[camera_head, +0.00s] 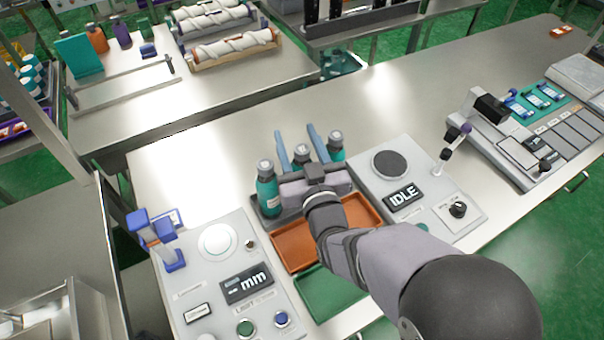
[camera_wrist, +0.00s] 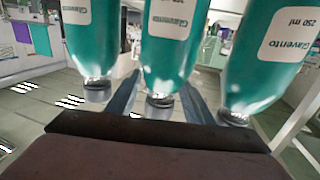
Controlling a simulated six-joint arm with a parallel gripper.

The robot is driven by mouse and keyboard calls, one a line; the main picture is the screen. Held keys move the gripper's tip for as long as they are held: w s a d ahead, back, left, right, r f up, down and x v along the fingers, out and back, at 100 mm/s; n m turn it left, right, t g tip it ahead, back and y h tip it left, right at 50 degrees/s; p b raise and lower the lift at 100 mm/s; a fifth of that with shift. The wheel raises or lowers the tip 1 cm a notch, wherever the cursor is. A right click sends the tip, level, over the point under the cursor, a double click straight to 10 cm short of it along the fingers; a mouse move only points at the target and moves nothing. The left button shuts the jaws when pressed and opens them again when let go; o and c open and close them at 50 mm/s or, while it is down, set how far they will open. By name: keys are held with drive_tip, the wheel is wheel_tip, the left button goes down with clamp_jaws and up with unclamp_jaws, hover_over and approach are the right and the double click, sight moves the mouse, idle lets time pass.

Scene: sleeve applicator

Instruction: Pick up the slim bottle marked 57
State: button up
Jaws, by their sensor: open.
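Three teal bottles with grey caps stand in a row: a left one (camera_head: 268,193), a middle one (camera_head: 302,157) and a right one (camera_head: 336,147). My gripper (camera_head: 300,146) is open, its two blue-grey fingers on either side of the middle bottle. In the wrist view the bottles appear cap-down. There the middle bottle (camera_wrist: 165,60) lies between the fingers of my gripper (camera_wrist: 158,98), with another bottle (camera_wrist: 92,40) to the left and one (camera_wrist: 262,60) to the right. Labels read "Glavento" and "250 ml"; I cannot read a 57. Whether a finger touches the bottle is unclear.
An orange tray (camera_head: 295,250) and a green tray (camera_head: 325,297) lie on the near side of the bottles. A panel showing "mm" (camera_head: 248,285) stands left, and one showing "IDLE" (camera_head: 404,198) stands right.

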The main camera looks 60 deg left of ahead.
drive_tip(key=shift+c, duration=0.6)
clamp_jaws()
drive_tip(key=shift+r, duration=0.1)
